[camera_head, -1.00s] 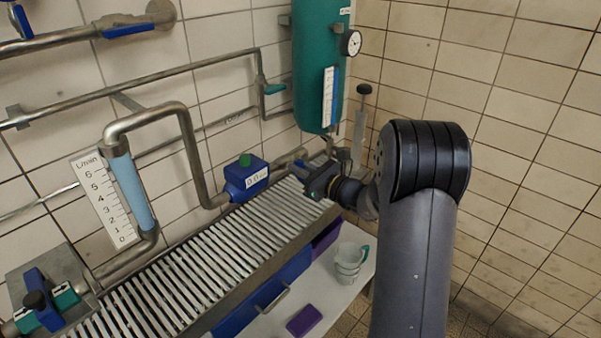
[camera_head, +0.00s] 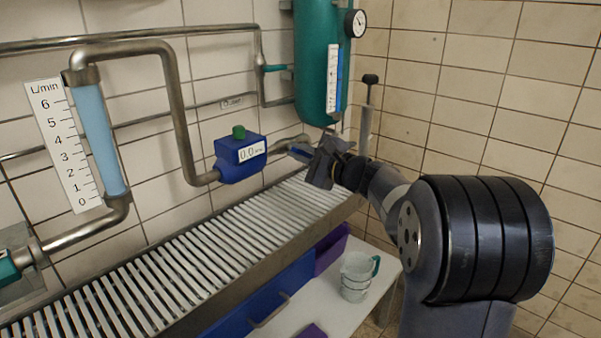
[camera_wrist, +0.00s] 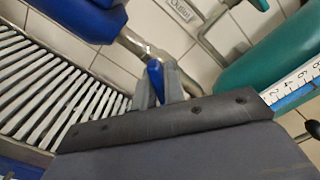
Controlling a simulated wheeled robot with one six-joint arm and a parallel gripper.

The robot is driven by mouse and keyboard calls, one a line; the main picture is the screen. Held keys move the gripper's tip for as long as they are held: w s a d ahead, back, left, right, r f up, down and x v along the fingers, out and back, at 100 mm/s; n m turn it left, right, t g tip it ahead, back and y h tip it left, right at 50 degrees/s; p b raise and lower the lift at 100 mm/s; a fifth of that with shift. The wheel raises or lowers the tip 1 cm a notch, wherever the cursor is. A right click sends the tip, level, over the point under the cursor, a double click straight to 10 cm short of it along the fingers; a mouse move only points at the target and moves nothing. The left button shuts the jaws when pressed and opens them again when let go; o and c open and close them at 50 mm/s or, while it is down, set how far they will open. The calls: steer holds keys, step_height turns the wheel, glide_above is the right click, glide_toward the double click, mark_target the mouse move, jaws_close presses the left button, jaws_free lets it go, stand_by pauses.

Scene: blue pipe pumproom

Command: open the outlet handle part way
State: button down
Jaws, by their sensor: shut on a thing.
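The outlet handle (camera_wrist: 156,76) is a small blue lever on the metal outlet pipe (camera_wrist: 130,43), between my fingertips in the wrist view. My gripper (camera_wrist: 158,84) is shut on it. In the head view my gripper (camera_head: 309,154) is at the pipe's right end, below the green tank, and mostly hides the handle. The handle's exact angle is hard to tell. The blue flow meter (camera_head: 240,157) on this pipe reads 0.0. An "Outlet" label (camera_head: 232,102) is on the wall above.
A slatted grate (camera_head: 190,255) runs below the pipe. The green tank (camera_head: 318,65) with a gauge (camera_head: 355,23) stands close behind my gripper. A pump rod (camera_head: 367,115) is to its right.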

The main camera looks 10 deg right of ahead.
steer(key=n+b, duration=0.1)
steer(key=b, duration=0.1)
steer(key=f+n+b, duration=0.1)
steer(key=n+b, duration=0.1)
steer(key=b, duration=0.1)
steer(key=shift+a+n, duration=0.1)
steer(key=shift+n, duration=0.2)
steer(key=n+b, duration=0.2)
steer(key=b, duration=0.1)
steer(key=shift+n+b, duration=0.35)
steer(key=shift+n, duration=0.05)
steer(key=shift+r, duration=0.15)
steer(key=c, duration=1.5)
jaws_free()
steer(key=shift+s, duration=0.1)
steer(key=p+v, duration=0.1)
steer(key=v, duration=0.9)
steer(key=shift+s+d, duration=0.25)
steer(key=shift+s, duration=0.05)
